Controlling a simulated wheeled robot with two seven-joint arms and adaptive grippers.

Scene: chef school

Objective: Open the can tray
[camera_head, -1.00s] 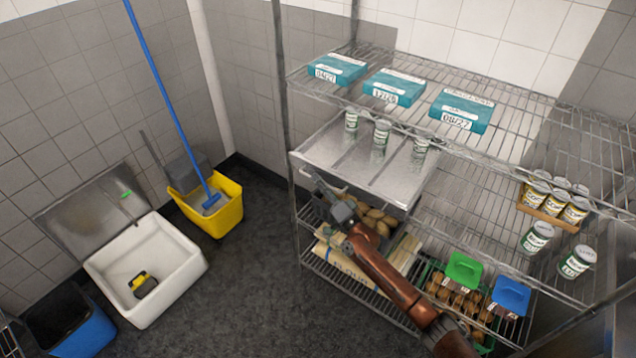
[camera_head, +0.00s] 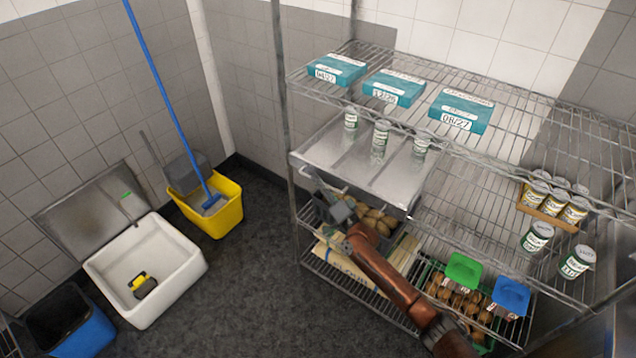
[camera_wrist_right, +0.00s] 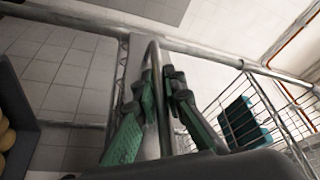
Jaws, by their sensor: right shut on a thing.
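The can tray (camera_head: 338,155) is a pale metal tray on the middle level of the wire rack, with dividers running front to back. Three green-and-white cans (camera_head: 379,140) stand in its lanes, towards the back. My right gripper (camera_head: 318,190) is at the tray's front, below its front edge. In the right wrist view its green fingers (camera_wrist_right: 163,95) are shut on a thin curved metal bar (camera_wrist_right: 153,60), which looks like the tray's handle. My left gripper is not in view.
Teal boxes (camera_head: 394,88) lie on the top shelf. Other cans (camera_head: 536,237) stand on the right of the middle shelf. Potatoes (camera_head: 378,220) and a crate of produce with green and blue lids (camera_head: 464,270) are below. A yellow bucket (camera_head: 228,212) stands left of the rack; floor between is clear.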

